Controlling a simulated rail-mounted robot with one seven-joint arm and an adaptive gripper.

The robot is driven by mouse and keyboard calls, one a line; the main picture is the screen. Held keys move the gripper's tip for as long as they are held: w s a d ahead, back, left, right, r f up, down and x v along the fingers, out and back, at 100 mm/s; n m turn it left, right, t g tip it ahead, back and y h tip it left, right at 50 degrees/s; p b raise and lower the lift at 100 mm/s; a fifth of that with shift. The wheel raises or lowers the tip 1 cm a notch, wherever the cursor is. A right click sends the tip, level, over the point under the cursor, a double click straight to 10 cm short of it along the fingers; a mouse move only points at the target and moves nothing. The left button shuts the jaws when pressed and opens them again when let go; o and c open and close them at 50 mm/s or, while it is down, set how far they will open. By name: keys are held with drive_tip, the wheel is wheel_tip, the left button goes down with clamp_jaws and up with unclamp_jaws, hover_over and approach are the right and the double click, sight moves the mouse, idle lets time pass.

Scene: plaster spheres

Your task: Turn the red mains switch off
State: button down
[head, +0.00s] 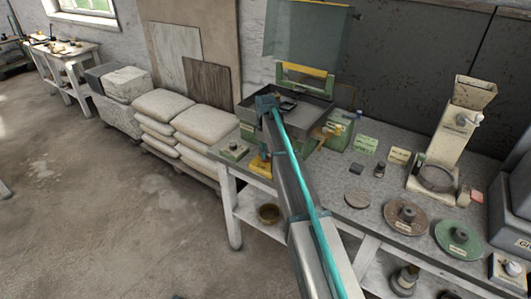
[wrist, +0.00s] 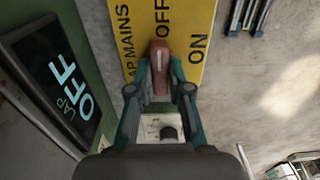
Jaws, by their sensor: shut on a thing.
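The red mains switch (wrist: 160,53) is a short lever with a pale line on it, on a yellow plate (wrist: 127,35) in the wrist view. The plate reads "AP MAINS", with "OFF" above the lever and "ON" to its right. The lever's tip points up at "OFF". My gripper (wrist: 160,72) is shut on the lever, one finger on each side. A dark display (wrist: 60,80) left of the plate reads "LAP OFF". In the head view I cannot make out the switch or my fingers; my arm reaches to the machine on the bench.
The grey bench (head: 330,168) runs to the right with a hopper machine (head: 452,140), a brown disc (head: 405,218) and a green disc (head: 459,238). Stacked sacks (head: 205,125) stand to the left. The floor (head: 100,200) at left is open.

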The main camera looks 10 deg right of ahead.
drive_tip(key=c, duration=1.1)
unclamp_jaws()
wheel_tip(320, 180, up, 12)
drive_tip(key=shift+r, duration=0.1)
